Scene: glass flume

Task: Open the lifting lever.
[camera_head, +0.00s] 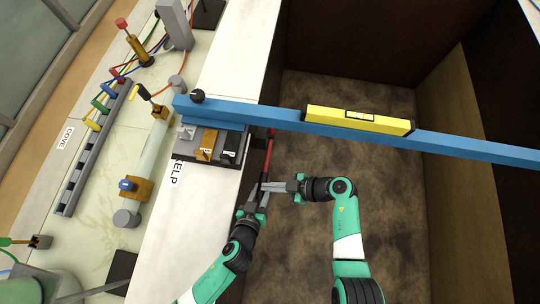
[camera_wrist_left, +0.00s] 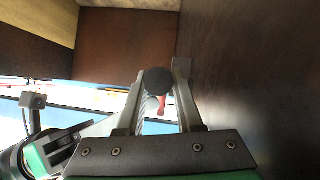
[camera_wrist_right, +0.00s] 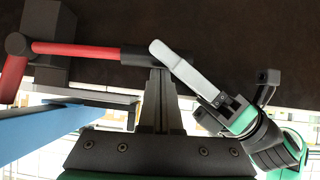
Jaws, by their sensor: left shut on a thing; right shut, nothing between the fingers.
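The lifting lever is a red bar (camera_head: 271,134) with a black grip, below the blue beam at the counter's inner edge. In the right wrist view its red bar (camera_wrist_right: 80,49) bends down at the left, and its black grip (camera_wrist_right: 135,58) points right. The left wrist view shows the grip's round black end (camera_wrist_left: 155,80) between the fingers. My left gripper (camera_head: 259,190) is shut on this grip. My right gripper (camera_head: 270,187) is shut and empty, close beside the grip; whether it touches is unclear.
A long blue beam (camera_head: 450,144) carrying a yellow spirit level (camera_head: 357,120) spans the dark pit (camera_head: 305,235). A black block with switches (camera_head: 205,146) sits on the white counter (camera_head: 160,245) at the left. The pit is free right of my right arm.

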